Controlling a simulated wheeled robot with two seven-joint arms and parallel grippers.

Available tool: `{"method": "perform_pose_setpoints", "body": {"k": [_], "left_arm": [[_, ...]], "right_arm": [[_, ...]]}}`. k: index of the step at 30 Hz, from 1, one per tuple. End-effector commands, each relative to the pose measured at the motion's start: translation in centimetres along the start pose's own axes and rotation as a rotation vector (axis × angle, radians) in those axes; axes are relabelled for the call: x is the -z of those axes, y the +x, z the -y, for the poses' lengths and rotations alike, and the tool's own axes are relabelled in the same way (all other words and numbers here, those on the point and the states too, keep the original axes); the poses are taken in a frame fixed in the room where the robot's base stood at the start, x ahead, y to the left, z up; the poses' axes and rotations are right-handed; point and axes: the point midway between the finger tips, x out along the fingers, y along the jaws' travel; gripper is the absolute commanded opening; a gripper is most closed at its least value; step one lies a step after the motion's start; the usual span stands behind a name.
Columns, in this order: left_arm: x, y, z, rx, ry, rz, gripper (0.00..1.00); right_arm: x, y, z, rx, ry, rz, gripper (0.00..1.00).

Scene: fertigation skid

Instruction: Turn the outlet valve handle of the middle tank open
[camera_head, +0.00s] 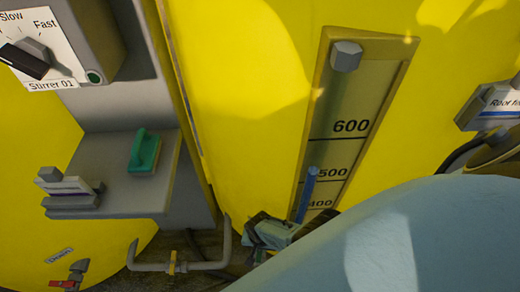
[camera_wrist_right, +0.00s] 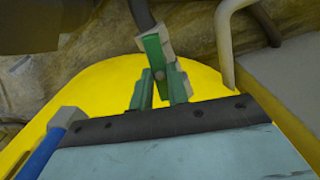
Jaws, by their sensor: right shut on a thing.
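I cannot tell whether this bar is the outlet valve handle. The valve body is not clearly visible; gripper and arm cover the area in the head view. My left gripper is not in view.
A grey pipe (camera_head: 226,250) with a yellow fitting (camera_head: 172,263) runs left of the gripper. A blue rod (camera_head: 308,195) stands close to its right. A grey shelf (camera_head: 110,195) holds a green-handled item (camera_head: 144,152). A red valve (camera_head: 72,280) is lower left.

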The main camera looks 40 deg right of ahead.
Motion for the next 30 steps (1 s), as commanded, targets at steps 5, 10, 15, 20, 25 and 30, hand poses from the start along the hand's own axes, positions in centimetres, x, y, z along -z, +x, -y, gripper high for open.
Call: {"method": "perform_pose_setpoints", "body": {"k": [5, 10, 15, 20, 25, 30], "left_arm": [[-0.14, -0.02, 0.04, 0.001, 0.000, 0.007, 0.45], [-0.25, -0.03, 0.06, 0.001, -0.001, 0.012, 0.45], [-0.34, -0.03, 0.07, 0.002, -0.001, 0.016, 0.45], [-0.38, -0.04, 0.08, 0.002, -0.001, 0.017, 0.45], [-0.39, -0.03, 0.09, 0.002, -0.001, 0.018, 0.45], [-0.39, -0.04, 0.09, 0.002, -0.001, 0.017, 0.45]], "right_arm": [[-0.01, 0.03, -0.07, -0.001, -0.104, 0.000, 0.00], [-0.01, 0.03, -0.05, 0.000, -0.168, 0.000, 0.00], [0.00, 0.03, -0.04, 0.000, -0.201, 0.000, 0.00], [0.00, 0.03, -0.04, 0.000, -0.212, 0.000, 0.00], [0.01, 0.03, -0.03, 0.000, -0.213, -0.001, 0.00], [0.01, 0.02, -0.03, 0.000, -0.213, -0.001, 0.21]]}}
